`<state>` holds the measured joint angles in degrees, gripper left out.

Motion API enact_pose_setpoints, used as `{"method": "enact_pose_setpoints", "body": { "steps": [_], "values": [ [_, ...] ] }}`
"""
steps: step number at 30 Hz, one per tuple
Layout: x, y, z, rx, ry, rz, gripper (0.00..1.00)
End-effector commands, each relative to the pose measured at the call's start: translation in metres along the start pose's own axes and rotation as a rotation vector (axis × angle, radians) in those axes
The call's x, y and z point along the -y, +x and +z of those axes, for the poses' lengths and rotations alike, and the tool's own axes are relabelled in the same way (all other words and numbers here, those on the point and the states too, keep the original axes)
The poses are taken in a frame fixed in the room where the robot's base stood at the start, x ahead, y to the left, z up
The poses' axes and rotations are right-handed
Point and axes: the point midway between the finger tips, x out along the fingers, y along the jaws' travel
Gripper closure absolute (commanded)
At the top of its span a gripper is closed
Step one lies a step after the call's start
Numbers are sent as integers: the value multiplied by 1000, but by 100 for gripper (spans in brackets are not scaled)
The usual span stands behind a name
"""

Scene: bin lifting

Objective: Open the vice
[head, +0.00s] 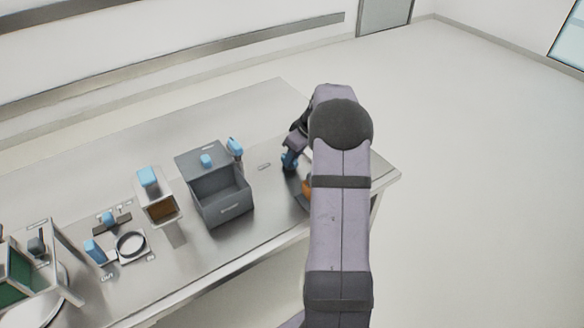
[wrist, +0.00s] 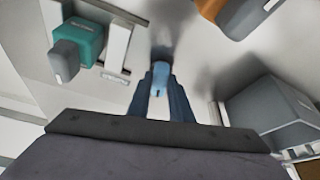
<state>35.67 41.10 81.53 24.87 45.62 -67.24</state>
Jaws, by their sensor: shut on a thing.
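My gripper (head: 290,158) is at the right end of the metal bench in the head view, pointing down. In the wrist view my gripper (wrist: 160,92) has its fingers close together on a blue handle (wrist: 161,70). A dark round-edged fixture (head: 293,186) with an orange part (head: 307,187) lies just below the gripper in the head view, mostly hidden behind my arm. I take it to be the vice, but its jaws cannot be made out.
A grey bin (head: 222,205) with blue handles stands left of my gripper. Further left are a white box (head: 160,207) with a blue top and a ring fixture (head: 131,245). The wrist view shows a teal block (wrist: 85,42) and a grey box (wrist: 270,108).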

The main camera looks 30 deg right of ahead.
Motion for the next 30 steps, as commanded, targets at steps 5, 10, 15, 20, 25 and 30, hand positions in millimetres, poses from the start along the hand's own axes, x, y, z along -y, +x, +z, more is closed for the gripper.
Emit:
{"method": "enact_pose_setpoints", "body": {
  "steps": [5,10,15,20,25,30],
  "values": [
    [-3,3,2,1,-156,-65,100],
    [-4,1,0,2,-305,-128,100],
    [-6,0,-1,2,-446,-187,100],
    [-6,-1,-2,2,-559,-233,100],
    [-7,0,-2,4,-647,-270,100],
    [-7,0,-2,4,-701,-292,100]
  ]
}}
